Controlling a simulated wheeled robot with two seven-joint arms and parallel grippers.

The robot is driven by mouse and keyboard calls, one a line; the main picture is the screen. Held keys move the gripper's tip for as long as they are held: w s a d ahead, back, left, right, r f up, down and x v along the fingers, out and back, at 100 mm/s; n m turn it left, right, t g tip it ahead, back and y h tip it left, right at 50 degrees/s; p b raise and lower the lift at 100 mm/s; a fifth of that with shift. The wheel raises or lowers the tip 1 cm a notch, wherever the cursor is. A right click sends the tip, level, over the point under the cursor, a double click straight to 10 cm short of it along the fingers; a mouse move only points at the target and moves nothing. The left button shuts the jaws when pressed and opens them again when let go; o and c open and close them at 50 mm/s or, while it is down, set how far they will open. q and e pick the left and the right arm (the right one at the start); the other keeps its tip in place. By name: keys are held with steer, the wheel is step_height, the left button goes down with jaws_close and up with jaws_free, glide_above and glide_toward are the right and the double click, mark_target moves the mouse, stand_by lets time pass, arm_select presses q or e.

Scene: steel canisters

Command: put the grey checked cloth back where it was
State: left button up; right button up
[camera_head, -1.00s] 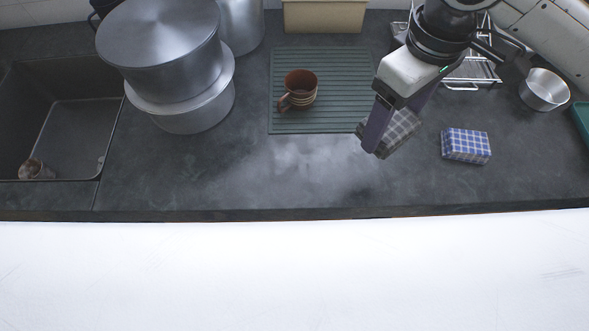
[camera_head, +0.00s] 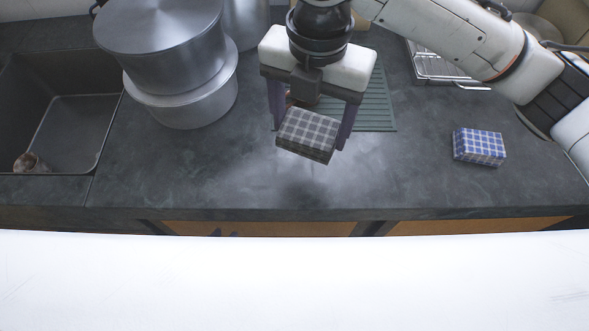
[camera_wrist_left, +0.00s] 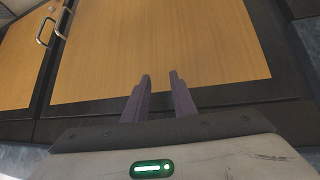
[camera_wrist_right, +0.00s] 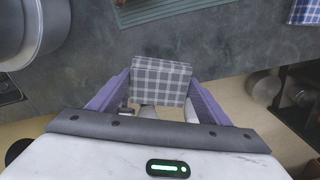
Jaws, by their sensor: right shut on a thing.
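The grey checked cloth (camera_head: 308,134), a folded block, is held between the fingers of my right gripper (camera_head: 310,122). It is tilted and above the dark counter, in front of the green ribbed mat (camera_head: 374,105). The right wrist view shows the cloth (camera_wrist_right: 160,82) between both fingers of the right gripper (camera_wrist_right: 160,88), with counter beyond it. My left gripper (camera_wrist_left: 160,78) is out of the head view. In the left wrist view its fingers are apart and empty, in front of wooden cabinet doors (camera_wrist_left: 180,50). The mug on the mat is almost wholly hidden by my right gripper.
A blue checked cloth (camera_head: 479,146) lies on the counter at right. Stacked steel canisters (camera_head: 185,90) stand left of the mat, beside the sink (camera_head: 75,120).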

mark_target(295, 128)
steer(key=a+n, duration=0.1)
steer(key=n, duration=0.1)
steer(key=a+n, duration=0.1)
steer(key=shift+s+a+f+n, duration=0.15)
steer(key=shift+f+n, duration=0.05)
steer(key=shift+n, duration=0.2)
steer(key=shift+f, duration=0.15)
steer(key=shift+n, duration=0.3)
step_height(295, 128, down, 10)
steer(key=shift+a+r+b, duration=0.1)
steer(key=shift+b, duration=0.3)
steer(key=o, duration=1)
step_height(295, 128, up, 12)
steer(key=shift+r, duration=0.1)
steer(key=shift+s, duration=0.1)
